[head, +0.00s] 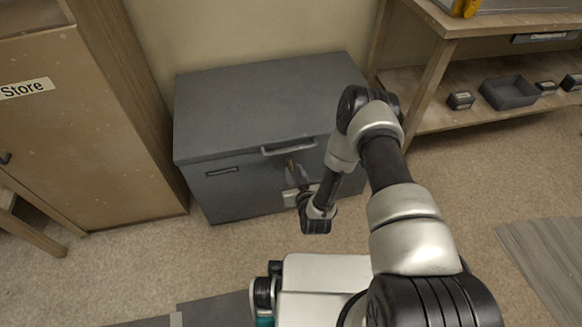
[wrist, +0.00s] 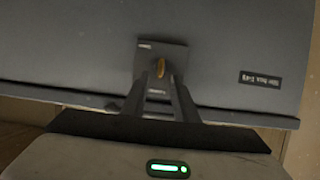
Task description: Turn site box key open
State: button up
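The site box (head: 240,130) is a dark grey chest with its lid down, standing against the wall. Its key (head: 290,163) is a small brown-orange piece on the front, below the lid handle. In the wrist view the key (wrist: 160,68) stands upright on a small square lock plate (wrist: 172,53). My gripper (head: 297,177) is at the front of the box, with its fingertips (wrist: 161,80) on either side of the key. A narrow gap seems to show between each finger and the key, so the fingers look open around it.
A lid handle (head: 288,147) juts out just above the key. A brown store cabinet (head: 75,130) stands close on the left. A wooden shelf unit (head: 480,115) with black trays (head: 510,92) is on the right. The carpet (head: 150,255) in front is mostly clear.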

aim_at(292, 167)
jog(key=b+x, duration=0.1)
jog(key=x, duration=0.4)
jog(key=shift+w+a+f, duration=0.1)
jog(key=shift+w+f, duration=0.05)
jog(key=shift+w, duration=0.2)
grip_shut()
